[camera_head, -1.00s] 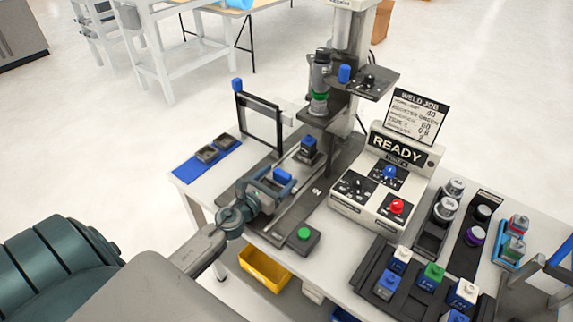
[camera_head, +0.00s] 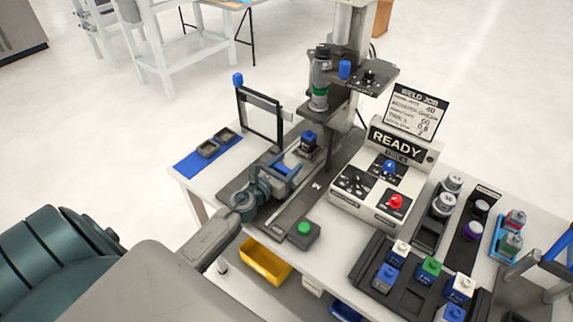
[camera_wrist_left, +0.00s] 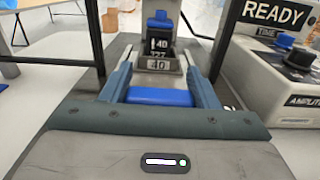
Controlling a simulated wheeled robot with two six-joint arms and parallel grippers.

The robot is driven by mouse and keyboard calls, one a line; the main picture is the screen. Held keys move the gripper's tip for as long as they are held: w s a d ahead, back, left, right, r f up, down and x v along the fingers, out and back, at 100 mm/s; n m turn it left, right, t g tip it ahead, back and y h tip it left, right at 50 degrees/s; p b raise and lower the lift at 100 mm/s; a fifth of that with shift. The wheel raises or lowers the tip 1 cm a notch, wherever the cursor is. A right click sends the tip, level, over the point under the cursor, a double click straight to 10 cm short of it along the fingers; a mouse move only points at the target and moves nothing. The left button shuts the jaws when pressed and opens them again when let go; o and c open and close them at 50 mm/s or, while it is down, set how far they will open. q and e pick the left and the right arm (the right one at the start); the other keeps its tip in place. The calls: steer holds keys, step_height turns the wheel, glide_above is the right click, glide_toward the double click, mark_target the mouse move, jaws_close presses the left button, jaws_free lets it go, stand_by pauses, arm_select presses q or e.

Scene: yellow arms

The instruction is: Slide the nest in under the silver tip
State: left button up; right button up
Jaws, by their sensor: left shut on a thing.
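The silver tip (camera_head: 320,72), a grey cylinder with a green ring, hangs from the press head above and beyond the nest. My left gripper (camera_head: 294,158) is shut on the nest, its fingers on either side. A blue block (camera_wrist_left: 160,97) lies between the fingers, near the palm. My right gripper is not seen.
A black frame (camera_head: 240,115) stands left of the slide. The control box (camera_head: 376,185) reading READY stands to its right. A green button box (camera_head: 303,232) is near the front edge. A blue mat (camera_head: 196,164) lies at left; a rack of coloured blocks (camera_head: 408,296) at right.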

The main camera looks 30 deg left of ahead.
mark_target(299, 158)
arm_select(q)
steer(key=w, duration=0.4)
steer(key=shift+d, duration=0.2)
steer(key=shift+w, duration=0.15)
steer(key=shift+r, duration=0.15)
steer(key=o, duration=1.2)
steer(key=shift+o, duration=0.9)
steer(key=shift+w, duration=0.1)
